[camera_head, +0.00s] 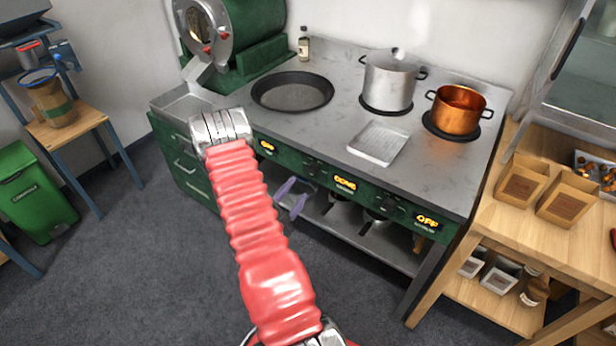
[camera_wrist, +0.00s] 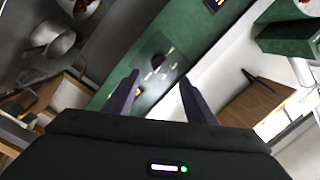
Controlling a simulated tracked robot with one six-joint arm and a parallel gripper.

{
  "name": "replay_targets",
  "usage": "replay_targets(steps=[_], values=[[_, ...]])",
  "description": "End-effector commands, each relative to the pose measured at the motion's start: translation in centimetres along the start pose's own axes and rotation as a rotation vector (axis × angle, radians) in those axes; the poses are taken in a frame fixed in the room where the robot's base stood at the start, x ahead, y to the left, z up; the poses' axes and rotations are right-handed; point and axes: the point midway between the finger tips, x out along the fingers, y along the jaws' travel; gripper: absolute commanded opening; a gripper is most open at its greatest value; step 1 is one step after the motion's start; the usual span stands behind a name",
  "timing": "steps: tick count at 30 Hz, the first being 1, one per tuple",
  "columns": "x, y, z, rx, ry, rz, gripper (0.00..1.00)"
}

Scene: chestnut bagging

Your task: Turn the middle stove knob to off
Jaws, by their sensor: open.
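The stove (camera_head: 335,103) has a green front panel with lit displays. The middle display (camera_head: 345,183) glows yellow and seems to read "DONE"; the displays on either side read "OFF". The dark middle knob (camera_head: 312,167) is just left of the middle display. My gripper (camera_head: 292,198) is in front of and below this knob, its purple fingers apart. In the wrist view my gripper (camera_wrist: 159,80) is open and empty. A dark round knob (camera_wrist: 158,63) on the green panel shows between and just beyond the fingertips; contact is not visible.
On the stove are a black pan (camera_head: 292,91), a steel pot (camera_head: 389,82), a copper pot (camera_head: 458,108) and a metal tray (camera_head: 379,143). A lower shelf (camera_head: 350,222) holds pans. A wooden table (camera_head: 530,245) with paper bags stands at right. Open floor lies in front.

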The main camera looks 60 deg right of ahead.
Motion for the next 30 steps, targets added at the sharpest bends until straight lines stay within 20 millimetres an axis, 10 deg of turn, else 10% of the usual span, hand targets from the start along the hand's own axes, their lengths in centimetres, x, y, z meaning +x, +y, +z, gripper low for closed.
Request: replay_targets(steps=[18,30], values=[[8.7,0.1,-0.1,0.0,0.002,0.001,0.5],[9.3,0.1,-0.1,-0.001,0.001,0.0,0.49]])
